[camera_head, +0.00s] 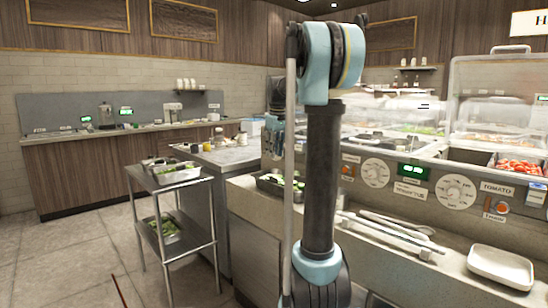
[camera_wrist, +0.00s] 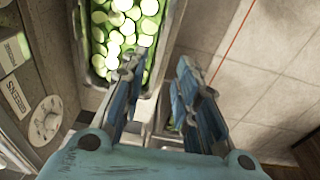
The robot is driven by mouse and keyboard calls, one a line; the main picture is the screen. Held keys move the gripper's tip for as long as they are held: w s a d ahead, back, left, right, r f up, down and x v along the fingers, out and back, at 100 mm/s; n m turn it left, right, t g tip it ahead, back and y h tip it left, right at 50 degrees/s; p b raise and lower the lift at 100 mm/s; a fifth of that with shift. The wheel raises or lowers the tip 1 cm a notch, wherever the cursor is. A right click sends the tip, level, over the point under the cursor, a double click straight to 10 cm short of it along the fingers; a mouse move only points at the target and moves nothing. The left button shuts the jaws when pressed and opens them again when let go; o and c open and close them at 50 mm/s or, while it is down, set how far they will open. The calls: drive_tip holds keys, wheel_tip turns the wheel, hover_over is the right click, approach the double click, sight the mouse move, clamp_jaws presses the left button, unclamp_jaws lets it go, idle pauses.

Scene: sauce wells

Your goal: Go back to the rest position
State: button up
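My gripper (camera_head: 274,138) hangs pointing down over the counter, left of my upright arm. In the wrist view its two blue-padded fingers (camera_wrist: 159,68) stand apart with nothing between them. A metal pan of pale green slices (camera_wrist: 124,30) shows beyond the fingers in the wrist view. It appears to be the pan on the counter (camera_head: 271,184) below my gripper in the head view, partly hidden by my arm.
A two-tier metal cart (camera_head: 190,243) with food trays stands at the left. Tongs (camera_head: 390,235) and an empty white tray (camera_head: 500,266) lie on the counter at the right. A glass-covered food bar runs behind. The floor at the left is open.

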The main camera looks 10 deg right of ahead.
drive_tip(key=s+f+m, duration=0.2)
drive_tip(key=s+f, duration=0.6)
drive_tip(key=s, duration=0.5)
drive_tip(key=s+f+m, duration=0.2)
drive_tip(key=s+f, duration=0.7)
drive_tip(key=s, duration=0.3)
drive_tip(key=s+f+m, duration=0.2)
drive_tip(key=s+f, duration=0.6)
drive_tip(key=s, duration=0.5)
drive_tip(key=shift+s+a+f+m+t, duration=0.2)
drive_tip(key=shift+s+m+t, duration=0.1)
drive_tip(key=shift+t, duration=0.1)
drive_tip(key=shift+w+f, duration=0.2)
drive_tip(key=shift+w, duration=0.25)
